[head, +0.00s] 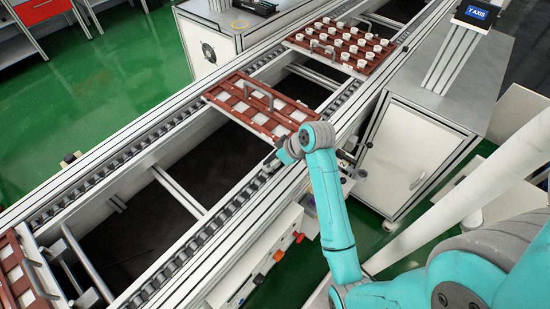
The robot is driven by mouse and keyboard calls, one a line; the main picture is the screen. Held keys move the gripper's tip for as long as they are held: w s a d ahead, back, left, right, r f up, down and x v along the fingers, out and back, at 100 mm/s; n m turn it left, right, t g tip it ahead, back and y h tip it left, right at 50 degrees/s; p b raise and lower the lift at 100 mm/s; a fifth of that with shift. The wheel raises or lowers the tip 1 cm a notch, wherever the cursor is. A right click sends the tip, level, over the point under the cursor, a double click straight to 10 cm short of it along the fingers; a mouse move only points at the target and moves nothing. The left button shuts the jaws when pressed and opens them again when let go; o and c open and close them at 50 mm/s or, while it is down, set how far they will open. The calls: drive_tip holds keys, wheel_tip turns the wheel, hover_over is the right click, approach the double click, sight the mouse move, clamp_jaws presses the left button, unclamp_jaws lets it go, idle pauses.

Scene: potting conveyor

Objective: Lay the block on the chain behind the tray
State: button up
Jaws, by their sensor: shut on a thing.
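My gripper (268,165) is at the end of the teal arm, low over the near chain (225,212) of the conveyor. It is shut on the block, which is too small and too covered by the gripper to make out. The middle tray (216,98), red-brown with pale square inserts and a grey bar handle, lies across both chains. The gripper is just on the near-left side of this tray, close to its near end. Whether the block touches the chain cannot be told.
Another red-brown tray (296,42) with several white round pieces lies farther up the conveyor. A third tray (12,262) is at the lower left. The near chain between the middle and lower-left trays is clear. A grey cabinet (408,150) stands right of the conveyor.

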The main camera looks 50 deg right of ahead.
drive_tip(key=o, duration=1.2)
drive_tip(key=shift+r, duration=0.1)
drive_tip(key=v, duration=1.2)
drive_tip(key=shift+s, duration=0.15)
